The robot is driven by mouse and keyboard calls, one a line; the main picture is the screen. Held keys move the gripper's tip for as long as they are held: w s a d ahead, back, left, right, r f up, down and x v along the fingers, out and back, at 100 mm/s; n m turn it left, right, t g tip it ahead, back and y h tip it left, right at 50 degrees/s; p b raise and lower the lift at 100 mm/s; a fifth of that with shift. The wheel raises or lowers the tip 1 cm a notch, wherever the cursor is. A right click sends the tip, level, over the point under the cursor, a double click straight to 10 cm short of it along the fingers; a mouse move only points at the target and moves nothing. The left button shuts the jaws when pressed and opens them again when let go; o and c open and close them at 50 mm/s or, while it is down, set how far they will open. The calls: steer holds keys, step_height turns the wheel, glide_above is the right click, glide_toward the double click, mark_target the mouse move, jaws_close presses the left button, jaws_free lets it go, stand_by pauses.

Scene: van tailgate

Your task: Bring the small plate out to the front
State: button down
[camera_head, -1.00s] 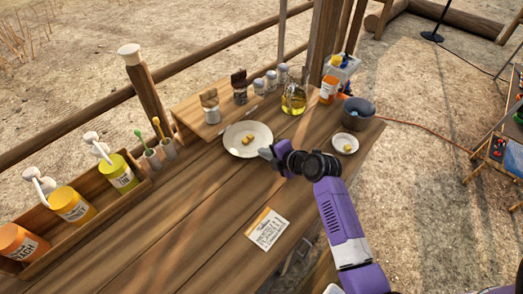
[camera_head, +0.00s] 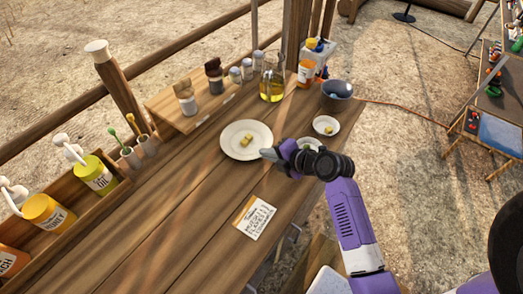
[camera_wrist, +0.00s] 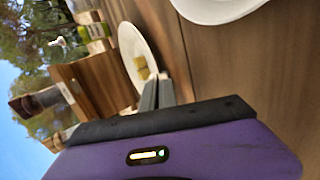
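The small plate (camera_head: 326,125) is white and round, with a yellow piece on it, near the table's right edge by the dark pot. A larger white plate (camera_head: 246,140) with yellow pieces lies left of it. My gripper (camera_head: 267,154) is low at the larger plate's right rim. The wrist view shows its grey fingers (camera_wrist: 157,92) close together, seemingly shut, pointing at a plate with yellow pieces (camera_wrist: 137,55). I cannot tell whether they touch it. A pale thing (camera_head: 309,144) is partly hidden behind my wrist. A white rounded thing is cut off at the wrist view's top.
A printed card (camera_head: 254,217) lies in front on the wooden table (camera_head: 200,215). Shakers, an oil flask (camera_head: 273,78) and a dark pot (camera_head: 337,95) stand at the back. A sauce box (camera_head: 65,220) is at the left. The front middle is mostly clear.

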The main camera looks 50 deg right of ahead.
steer(key=shift+s+d+b, duration=0.15)
steer(key=shift+s+b, duration=1)
steer(key=shift+s, duration=3.25)
steer(key=c, duration=1.6)
jaws_free()
steer(key=shift+f, duration=0.1)
steer(key=shift+s, duration=0.1)
steer(key=b+v, duration=0.1)
steer(key=v, duration=0.6)
steer(key=shift+s+r, duration=0.15)
steer(key=shift+r, duration=0.2)
